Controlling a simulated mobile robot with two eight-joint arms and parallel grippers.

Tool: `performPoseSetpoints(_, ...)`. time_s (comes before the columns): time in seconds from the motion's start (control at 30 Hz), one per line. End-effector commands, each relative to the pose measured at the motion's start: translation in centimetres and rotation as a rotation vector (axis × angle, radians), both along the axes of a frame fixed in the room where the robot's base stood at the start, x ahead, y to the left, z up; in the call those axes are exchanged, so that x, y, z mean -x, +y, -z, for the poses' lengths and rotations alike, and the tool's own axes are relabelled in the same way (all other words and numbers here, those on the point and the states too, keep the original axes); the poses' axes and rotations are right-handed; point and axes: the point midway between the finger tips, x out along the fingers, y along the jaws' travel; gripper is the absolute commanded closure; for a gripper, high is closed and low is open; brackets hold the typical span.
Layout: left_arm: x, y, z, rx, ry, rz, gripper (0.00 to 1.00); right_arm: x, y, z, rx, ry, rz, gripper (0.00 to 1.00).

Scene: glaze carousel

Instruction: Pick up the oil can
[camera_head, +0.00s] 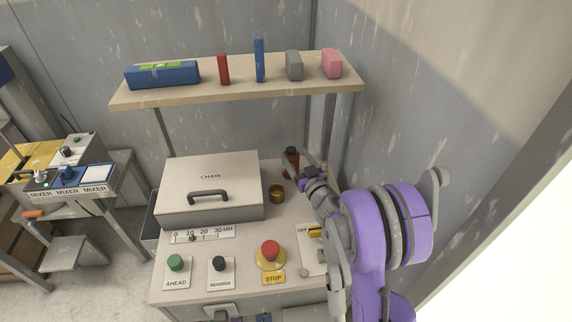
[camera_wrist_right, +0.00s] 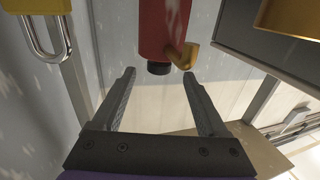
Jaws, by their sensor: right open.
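The oil can (camera_head: 291,158) is red with a black top and stands at the back right of the bench, right of the chain box. My right gripper (camera_head: 300,168) is close beside it and hides part of it. In the right wrist view, the red can (camera_wrist_right: 164,28) shows upside down with its black cap and a brass-coloured side part. It lies just past the open fingertips of my right gripper (camera_wrist_right: 162,74), in line with the gap between them. Nothing is between the fingers. My left gripper is not in view.
The grey chain box (camera_head: 210,180) stands left of the can, and a brass cup (camera_head: 276,193) is just in front of it. A shelf (camera_head: 235,91) with several blocks hangs above. The red stop button (camera_head: 270,249) is at the front. A padlock (camera_wrist_right: 43,32) shows in the wrist view.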

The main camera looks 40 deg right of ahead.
Motion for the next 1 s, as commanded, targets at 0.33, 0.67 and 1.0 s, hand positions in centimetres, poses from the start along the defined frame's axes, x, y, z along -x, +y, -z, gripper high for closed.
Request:
performPoseSetpoints(0.33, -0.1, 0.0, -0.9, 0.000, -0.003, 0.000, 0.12, -3.5, -0.9, 0.0, -0.001, 0.000, 0.001, 0.24)
performPoseSetpoints(0.67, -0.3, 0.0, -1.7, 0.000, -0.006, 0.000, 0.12, -7.1, -1.9, 0.0, 0.000, 0.000, 0.002, 0.24)
performPoseSetpoints(1.0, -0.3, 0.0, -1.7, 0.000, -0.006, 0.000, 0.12, -7.0, -1.9, 0.1, 0.000, 0.000, 0.002, 0.47)
